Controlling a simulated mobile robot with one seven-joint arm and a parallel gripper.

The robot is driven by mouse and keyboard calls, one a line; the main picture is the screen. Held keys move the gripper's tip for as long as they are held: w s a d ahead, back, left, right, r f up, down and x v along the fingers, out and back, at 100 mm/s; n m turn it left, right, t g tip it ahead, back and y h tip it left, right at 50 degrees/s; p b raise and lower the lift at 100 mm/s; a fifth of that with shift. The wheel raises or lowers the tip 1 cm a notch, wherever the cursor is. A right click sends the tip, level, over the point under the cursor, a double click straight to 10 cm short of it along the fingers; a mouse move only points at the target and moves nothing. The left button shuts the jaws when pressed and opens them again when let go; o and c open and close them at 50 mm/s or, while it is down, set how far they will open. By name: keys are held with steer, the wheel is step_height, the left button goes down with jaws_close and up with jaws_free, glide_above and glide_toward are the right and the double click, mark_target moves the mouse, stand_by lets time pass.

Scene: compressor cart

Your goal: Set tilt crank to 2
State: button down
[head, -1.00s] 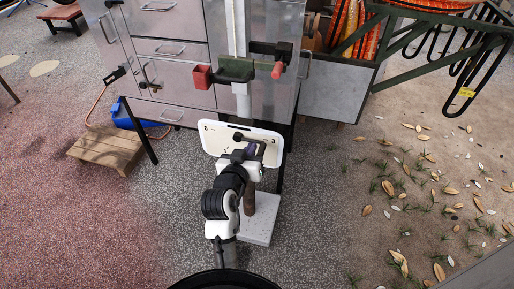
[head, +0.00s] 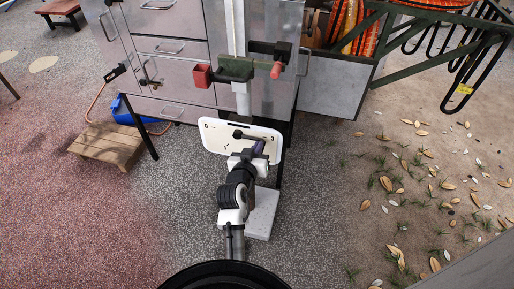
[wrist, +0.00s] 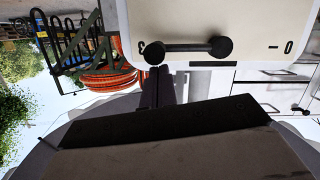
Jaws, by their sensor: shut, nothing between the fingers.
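The tilt crank (head: 250,136) is a black bar on a white panel (head: 215,137) with number marks along its edge. Its hub is near the panel's middle and its knob end points right, near a mark that looks like 3. In the wrist view the crank (wrist: 188,47) lies nearly level; the left knob is beside a mark at the panel's left, and a 0 shows at far right. My gripper (head: 258,149) is shut and empty, close to the knob end. In the wrist view its fingertips (wrist: 160,72) are just below the left knob; contact cannot be told.
A grey cabinet with drawers (head: 172,75) stands behind the panel. A red-handled vise-like fixture (head: 237,69) is above it. A pale block (head: 262,215) stands on the ground below. A wooden step (head: 107,143) is at left; leaf-strewn ground at right is open.

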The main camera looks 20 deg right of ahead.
steer(key=shift+f, duration=0.1)
steer(key=shift+d+f+m+b, duration=0.1)
steer(key=shift+f+m+b, duration=0.05)
steer(key=shift+m+b, duration=0.2)
steer(key=shift+f, duration=0.15)
step_height(320, 180, down, 2)
steer(key=m+b, duration=0.1)
steer(key=m+y+b, duration=0.1)
steer(key=b, duration=0.1)
steer(key=shift+s+d+f+t, duration=0.1)
steer(key=shift+s+f+t, duration=0.1)
steer(key=shift+t, duration=0.1)
step_height(320, 180, down, 6)
steer(key=w+a+m+t+y+b, duration=0.1)
steer(key=m+b, duration=0.4)
steer(key=b, duration=0.1)
steer(key=shift+a+r+m+t+y+b, duration=0.15)
steer(key=shift+a+m+t+y+b, duration=0.15)
steer(key=shift+a+m, duration=0.05)
steer(key=shift+w, duration=0.15)
